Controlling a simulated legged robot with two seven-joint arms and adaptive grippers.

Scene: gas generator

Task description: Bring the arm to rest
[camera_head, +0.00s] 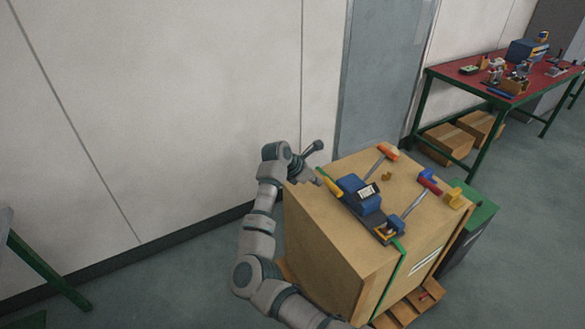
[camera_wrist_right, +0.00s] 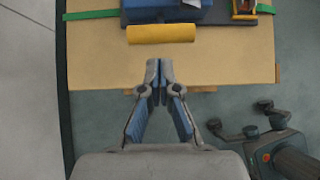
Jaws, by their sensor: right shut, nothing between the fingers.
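My right arm rises from the bottom of the head view and bends over the near left edge of a wooden crate (camera_head: 320,238). Its gripper (camera_head: 316,181) is beside the yellow grip of a blue device (camera_head: 358,195) on the crate top. In the right wrist view the gripper (camera_wrist_right: 159,66) is shut, its fingertips together with nothing between them. The tips are over the crate's edge, apart in the picture from the yellow grip (camera_wrist_right: 161,33). My left gripper is not in view.
Hammers with orange (camera_head: 389,152) and red-blue heads (camera_head: 429,182) and a yellow block (camera_head: 455,197) lie on the crate. A green strap crosses it. A red-topped table (camera_head: 450,72) stands at the back right, cardboard boxes (camera_head: 447,143) beneath.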

